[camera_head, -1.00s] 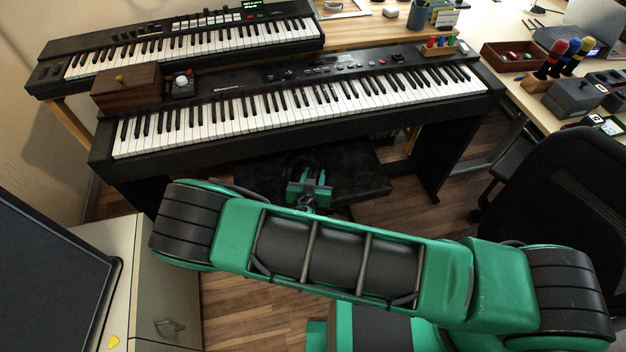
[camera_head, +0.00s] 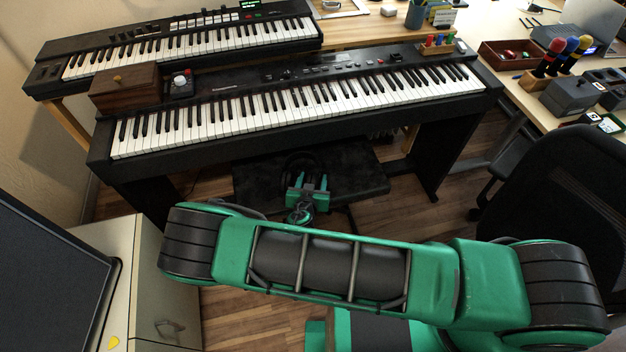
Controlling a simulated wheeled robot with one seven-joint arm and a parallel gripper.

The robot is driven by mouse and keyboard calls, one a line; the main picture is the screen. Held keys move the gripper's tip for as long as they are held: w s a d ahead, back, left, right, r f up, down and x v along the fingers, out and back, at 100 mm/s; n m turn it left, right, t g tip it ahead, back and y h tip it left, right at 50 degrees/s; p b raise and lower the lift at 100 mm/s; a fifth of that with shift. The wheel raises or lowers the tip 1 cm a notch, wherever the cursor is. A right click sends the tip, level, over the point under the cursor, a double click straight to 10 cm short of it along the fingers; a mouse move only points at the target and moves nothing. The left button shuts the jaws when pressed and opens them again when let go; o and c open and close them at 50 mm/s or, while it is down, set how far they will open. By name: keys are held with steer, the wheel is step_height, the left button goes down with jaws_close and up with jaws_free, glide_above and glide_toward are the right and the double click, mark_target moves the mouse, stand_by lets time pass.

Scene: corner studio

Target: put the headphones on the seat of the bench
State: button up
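The black bench (camera_head: 358,178) stands under the front of the piano, with its dark flat seat facing up. The headphones (camera_head: 300,159) show as a dark curved band over the seat, hard to make out against the black. They appear to lie on the seat, but contact is not clear. My gripper (camera_head: 308,181) is just in front of the headphones, over the near part of the bench. Its two green fingers stand apart with a gap between them, and I see nothing clamped there. The lower part of the headphones is partly hidden by the fingers.
The digital piano (camera_head: 300,105) overhangs the back of the bench. A black office chair (camera_head: 560,195) stands at the right. A pale cabinet (camera_head: 150,275) is at the left. Wooden floor (camera_head: 240,315) shows between them. My green arm crosses the foreground.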

steer(key=shift+r, duration=0.2)
steer(key=v, duration=1.2)
steer(key=w+d+r+m+g+h, duration=0.2)
steer(key=w+d+r+g+h, duration=0.1)
steer(key=d+r, duration=0.4)
steer(key=w+d+r+m+g+h, duration=0.2)
steer(key=w+d+r, duration=0.15)
steer(key=d, duration=0.45)
steer(key=s+d+r+m+g, duration=0.1)
steer(key=d+r+g, duration=0.2)
steer(key=d+r, duration=0.3)
steer(key=s+d+r+m+g, duration=0.15)
steer(key=d+r, duration=0.25)
steer(key=d, duration=0.5)
steer(key=s+d+r+g+y, duration=0.3)
steer(key=s+d+r+g, duration=0.1)
steer(key=s+d+r, duration=0.65)
steer(key=s+d+r+y, duration=0.1)
steer(key=s+r+y, duration=0.1)
steer(key=s, duration=0.5)
steer(key=s+d+r+n+y, duration=0.1)
steer(key=s+d+r, duration=0.1)
steer(key=s+r, duration=0.3)
steer(key=shift+s+r+t+y, duration=0.25)
steer(key=shift+s+t+y, duration=0.15)
steer(key=shift+s, duration=0.75)
